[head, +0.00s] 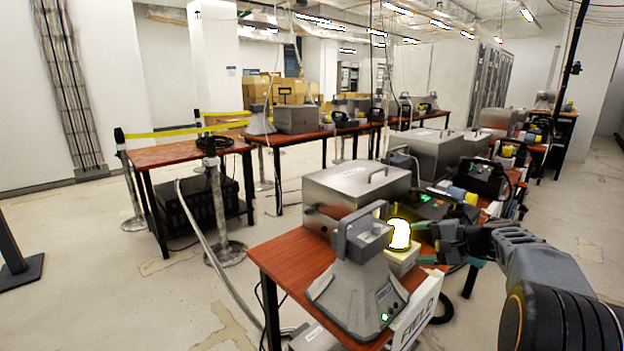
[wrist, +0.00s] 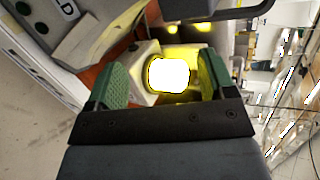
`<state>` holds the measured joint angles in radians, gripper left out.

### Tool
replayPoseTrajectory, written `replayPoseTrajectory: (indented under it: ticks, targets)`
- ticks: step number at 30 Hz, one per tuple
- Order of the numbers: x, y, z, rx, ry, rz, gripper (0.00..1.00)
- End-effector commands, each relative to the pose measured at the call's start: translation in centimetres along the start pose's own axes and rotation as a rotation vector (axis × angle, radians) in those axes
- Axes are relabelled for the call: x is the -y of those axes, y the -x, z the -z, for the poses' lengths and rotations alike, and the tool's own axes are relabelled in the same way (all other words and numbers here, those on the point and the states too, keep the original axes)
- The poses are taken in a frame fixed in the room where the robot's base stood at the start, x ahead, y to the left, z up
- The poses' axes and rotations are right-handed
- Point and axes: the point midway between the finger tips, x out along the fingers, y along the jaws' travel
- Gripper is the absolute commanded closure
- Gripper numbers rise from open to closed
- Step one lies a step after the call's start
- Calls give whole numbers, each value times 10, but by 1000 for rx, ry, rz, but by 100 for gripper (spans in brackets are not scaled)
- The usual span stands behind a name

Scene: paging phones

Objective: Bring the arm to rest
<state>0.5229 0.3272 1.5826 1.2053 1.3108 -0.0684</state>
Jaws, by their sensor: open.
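My gripper (wrist: 165,82) is open in the wrist view, its two green-padded fingers apart. A glowing yellow-white beacon lamp (wrist: 168,75) on a pale base shows between and beyond the fingers; I cannot tell whether they touch it. In the head view my arm comes in from the right, and my gripper (head: 424,243) is just right of the lit lamp (head: 399,234), partly hidden by my arm. The lamp stands on a cream box on the near red-brown table (head: 275,255).
A grey paging phone (head: 358,285) with a handle stands at the near table's front, beside a "FIELD" sign (head: 416,312). A metal case (head: 356,190) is behind it. More tables with equipment run back. Stanchions with yellow tape (head: 165,132) stand left. Floor at left is mostly clear.

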Motion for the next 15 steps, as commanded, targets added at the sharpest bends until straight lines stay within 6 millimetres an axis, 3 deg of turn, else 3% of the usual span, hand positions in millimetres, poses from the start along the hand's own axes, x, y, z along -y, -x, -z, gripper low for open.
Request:
replayPoseTrajectory:
  ticks: [1,5,6,12,15]
  targets:
    - [20,3,-24,10,27,-56,23]
    - [38,8,-85,30,118,-245,23]
    - [44,12,-108,34,161,-315,23]
    - [53,53,-208,43,438,-657,23]
    - [51,76,-240,38,583,-783,23]
